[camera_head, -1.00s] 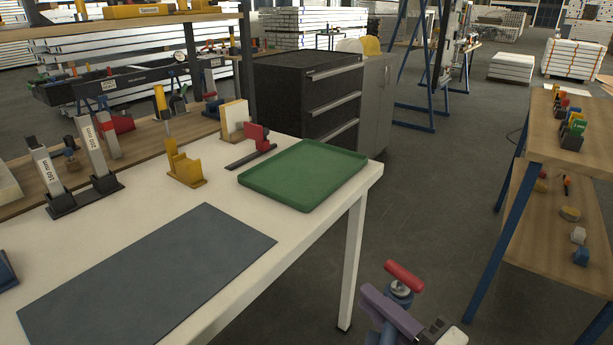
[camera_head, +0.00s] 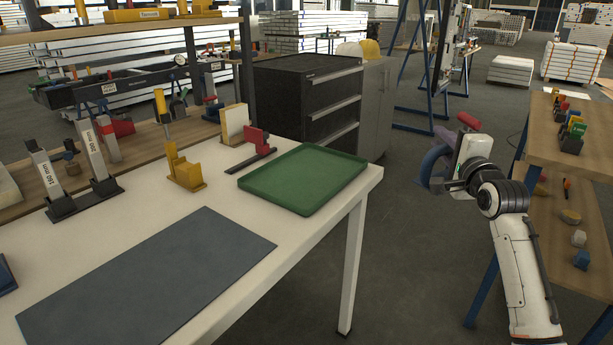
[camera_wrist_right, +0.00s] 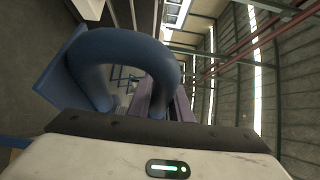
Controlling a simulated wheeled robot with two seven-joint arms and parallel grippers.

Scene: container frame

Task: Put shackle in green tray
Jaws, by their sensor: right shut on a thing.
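The shackle (camera_head: 435,166) has a blue curved bow and a red pin at its upper right. It is held in the air to the right of the white table. My right gripper (camera_head: 447,148), with purple fingers, is shut on it; the hand partly hides it. In the right wrist view the blue bow (camera_wrist_right: 125,55) arches large in front of the camera, with a purple finger behind it; the fingertip contact is hidden. The green tray (camera_head: 305,178) lies empty at the table's far right corner, left of the gripper and apart from it. My left gripper is not in view.
A red-and-black clamp (camera_head: 254,148) and a yellow holder (camera_head: 184,170) stand left of the tray. A dark mat (camera_head: 145,280) covers the table's front. A dark drawer cabinet (camera_head: 308,95) stands behind. A wooden shelf rack (camera_head: 560,135) is close to my right arm. Open floor separates table and rack.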

